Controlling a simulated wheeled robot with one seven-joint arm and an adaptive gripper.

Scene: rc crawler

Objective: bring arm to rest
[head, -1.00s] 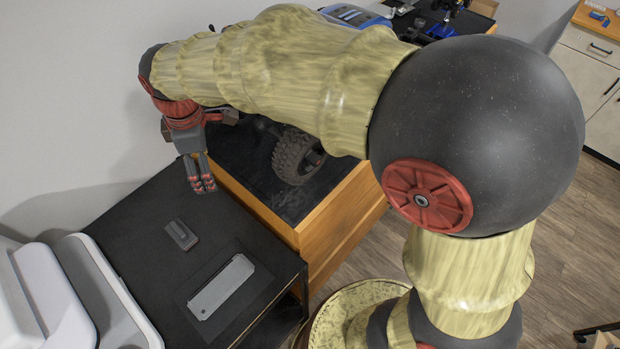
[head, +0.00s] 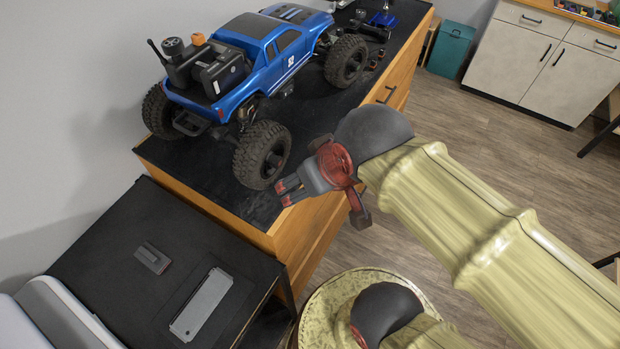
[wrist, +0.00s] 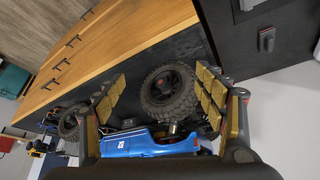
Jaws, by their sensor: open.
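My gripper (head: 283,193) is open and empty in the head view, near the front edge of the wooden cabinet (head: 205,199) and beside the crawler's near wheel. In the wrist view the two padded fingers (wrist: 163,97) stand apart, with the wheel showing between them in the background. The blue RC crawler (head: 270,55) stands on the cabinet's black top, and its blue body also shows low in the wrist view (wrist: 140,146). I see no contact between the fingers and the wheel.
A lower black table (head: 110,265) at left carries a small dark device (head: 152,258) and a flat grey plate (head: 202,303). White rounded shapes fill the lower left corner. A teal bin (head: 450,48) and pale cabinets (head: 530,60) stand at the back right. Open wooden floor lies at right.

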